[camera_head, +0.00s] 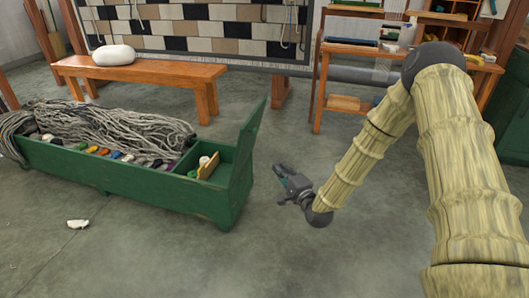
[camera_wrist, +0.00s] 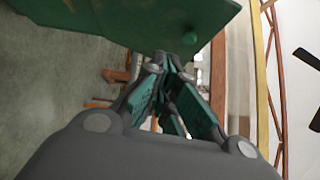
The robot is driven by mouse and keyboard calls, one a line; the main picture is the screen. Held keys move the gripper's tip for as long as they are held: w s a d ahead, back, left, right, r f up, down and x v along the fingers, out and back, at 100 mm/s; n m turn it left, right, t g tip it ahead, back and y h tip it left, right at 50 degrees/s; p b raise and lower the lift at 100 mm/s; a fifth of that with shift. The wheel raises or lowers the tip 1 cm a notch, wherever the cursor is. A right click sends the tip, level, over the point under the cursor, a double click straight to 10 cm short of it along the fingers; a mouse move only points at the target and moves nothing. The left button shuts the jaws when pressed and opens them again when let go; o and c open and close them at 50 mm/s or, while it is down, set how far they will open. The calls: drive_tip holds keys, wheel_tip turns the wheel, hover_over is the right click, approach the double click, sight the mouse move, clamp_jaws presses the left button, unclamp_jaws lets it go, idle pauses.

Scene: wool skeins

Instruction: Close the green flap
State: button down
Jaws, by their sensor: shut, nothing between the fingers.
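The green flap (camera_head: 243,150) stands up at the right end of the long green crate (camera_head: 130,188), tilted outward a little, so it is open. The end compartment beside it is uncovered. In the wrist view the flap (camera_wrist: 110,14) fills the upper left, with a round green knob (camera_wrist: 189,38) near its edge. My gripper (camera_head: 281,172) is to the right of the flap, apart from it in the head view. Its fingers (camera_wrist: 168,62) are shut and empty, just below the knob in the wrist picture; I cannot tell whether they touch the flap.
Grey wool (camera_head: 110,125) and several coloured skeins lie in the crate. A small wooden board (camera_head: 208,166) stands in the end compartment. A wooden bench (camera_head: 145,72) and a work table (camera_head: 345,102) stand behind. A white scrap (camera_head: 78,224) lies on the otherwise clear front floor.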

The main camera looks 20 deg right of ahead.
drive_tip(key=w+a+r+t+b, duration=0.1)
drive_tip(key=w+r+b, duration=0.1)
drive_tip(key=w, duration=0.5)
drive_tip(key=w+a+r+m+t+b, duration=0.1)
drive_tip(key=w+r+b, duration=0.2)
drive_tip(key=w+b, duration=0.2)
drive_tip(key=shift+w+m, duration=0.3)
drive_tip(key=shift+w, duration=0.6)
drive_tip(key=shift+a+r, duration=0.15)
drive_tip(key=shift+r, duration=0.05)
